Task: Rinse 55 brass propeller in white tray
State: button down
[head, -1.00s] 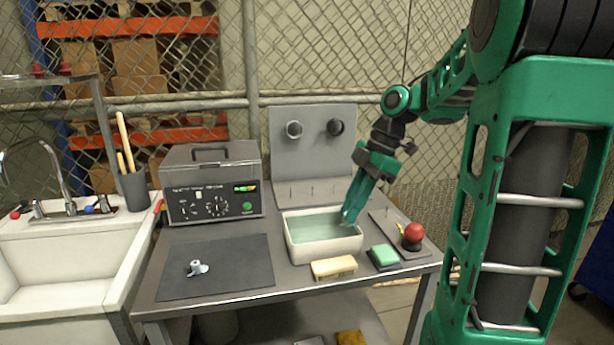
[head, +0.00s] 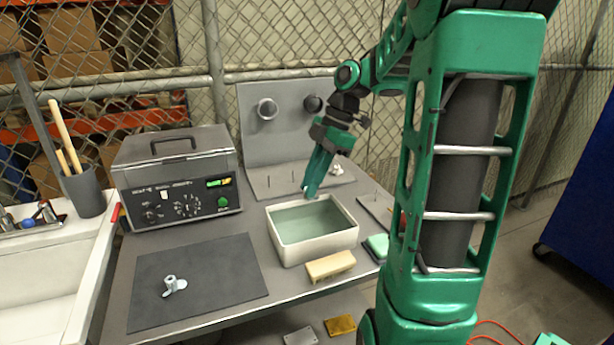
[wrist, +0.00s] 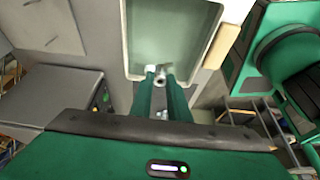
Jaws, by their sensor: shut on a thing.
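The white tray (head: 283,256), filled with greenish water, stands on the bench. My gripper (head: 309,194) points down at the tray's back rim; I cannot tell its exact height there. In the wrist view its fingertips (wrist: 160,80) are shut on a small silvery propeller (wrist: 159,74) at the tray's edge (wrist: 128,72). The fingers hide part of it, and no brass colour shows. A silver propeller (head: 173,285) lies on the dark mat (head: 215,262). A small pale piece (head: 337,168) sits on the peg plate behind my gripper.
An ultrasonic cleaner (head: 178,180) stands behind the mat. A cream brush or block (head: 330,266) and a green sponge (head: 377,246) lie before and beside the tray. A back panel (head: 285,125) rises behind. A sink (head: 40,270) is at left. My arm hides the bench's right end.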

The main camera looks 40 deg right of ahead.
jog(key=shift+s+f, duration=0.1)
jog(key=shift+f, duration=5.45)
jog(key=shift+s+d, duration=0.2)
jog(key=shift+d, duration=0.5)
jog(key=shift+a, duration=0.2)
jog(key=shift+w+a, duration=0.2)
jog(key=shift+a, duration=0.4)
jog(key=shift+r, duration=4.25)
